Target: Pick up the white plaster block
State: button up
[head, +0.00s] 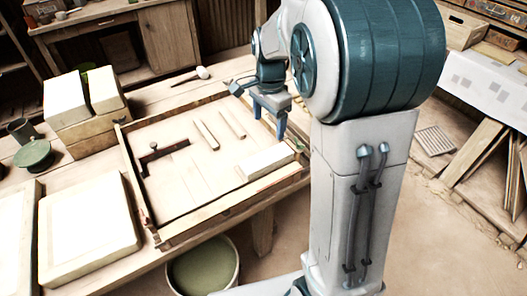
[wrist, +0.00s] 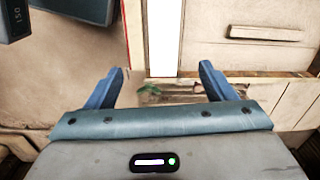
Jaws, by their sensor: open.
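A long white block (head: 268,161), which looks like the plaster block, lies flat in the front right corner of a shallow wooden tray (head: 205,219). My gripper (head: 269,122) is open and empty, pointing down over the tray's right side, behind the block in the head view and apart from it. In the wrist view my two blue fingers (wrist: 165,85) are spread wide. A bright white strip (wrist: 163,38) shows beyond and between the fingertips; it is probably the top of the block, cut off by the picture's upper edge.
In the tray lie two pale wooden bars (head: 207,135) and a dark metal-and-wood tool (head: 163,153). White blocks (head: 66,98) on a wooden box, a green lidded pot (head: 33,154) and a large pale slab (head: 85,230) stand left. A bucket (head: 203,268) stands below.

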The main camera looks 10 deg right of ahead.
aim_at(267, 157)
jog(key=shift+m, duration=0.5)
jog(key=f, duration=0.9)
jog(key=w+f+p, duration=0.1)
jog(key=f, duration=0.4)
jog(key=shift+f, duration=0.2)
jog(key=c, duration=1.4)
